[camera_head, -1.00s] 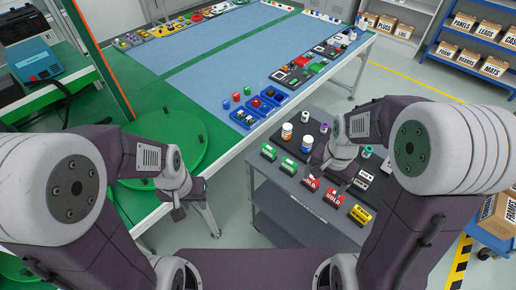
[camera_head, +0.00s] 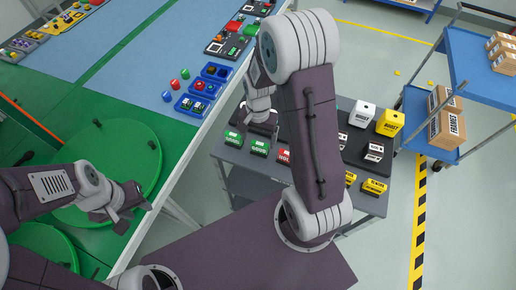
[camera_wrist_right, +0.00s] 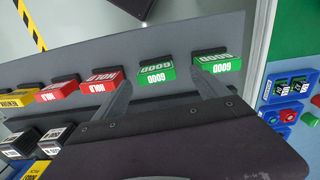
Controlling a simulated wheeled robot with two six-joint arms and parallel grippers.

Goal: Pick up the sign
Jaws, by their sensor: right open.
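Two green GOOD signs stand at the near left of the grey cart top: the left one (camera_head: 234,138) and the right one (camera_head: 259,146). The right wrist view shows both, one (camera_wrist_right: 157,72) at the centre and one (camera_wrist_right: 217,65) to its right. My right gripper (camera_wrist_right: 163,79) is open and empty. In that view its fingertips lie on either side of the central green sign, with no grip on it. In the head view its fingers are hard to make out above the cart. My left gripper (camera_head: 132,208) is by the green turntable; its jaw state is unclear.
Red HOLD signs (camera_wrist_right: 101,82) and yellow signs (camera_head: 374,186) share the grey cart (camera_head: 345,201). Blue bins (camera_head: 190,105) stand on the blue-topped table (camera_head: 150,60). A green turntable (camera_head: 130,145) is at left. A blue trolley (camera_head: 420,105) stands at right.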

